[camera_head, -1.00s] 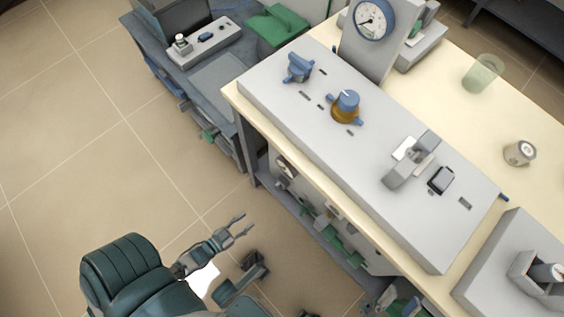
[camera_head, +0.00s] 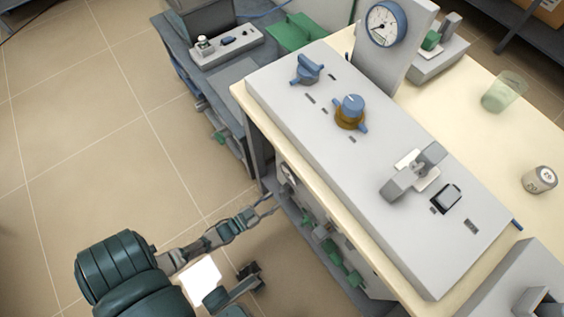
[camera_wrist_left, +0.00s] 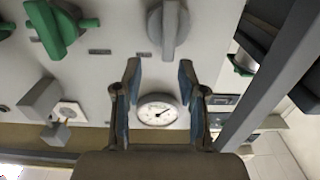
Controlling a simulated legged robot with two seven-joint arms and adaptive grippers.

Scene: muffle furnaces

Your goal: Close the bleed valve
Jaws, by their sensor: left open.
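No readable label marks which part is the bleed valve. In the left wrist view, a grey lever-type handle (camera_wrist_left: 169,28) points down the panel, just beyond the fingertips. A green valve handle (camera_wrist_left: 52,27) sits to its left, tilted. A round white gauge (camera_wrist_left: 157,110) shows between the fingers, its lower edge close to my gripper body. My left gripper (camera_wrist_left: 159,72) is open and empty, its fingers apart and short of the grey handle. In the head view, my left gripper (camera_head: 268,203) is low beside the bench's front panel, partly blurred against it.
A grey console (camera_head: 330,160) on the cream bench (camera_head: 485,135) carries a blue T-handle (camera_head: 308,69), a blue-and-brass valve (camera_head: 350,110) and a grey clamp-like fitting (camera_head: 412,172). A dial gauge (camera_head: 385,24) stands behind. Open tiled floor (camera_head: 90,130) lies to the left.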

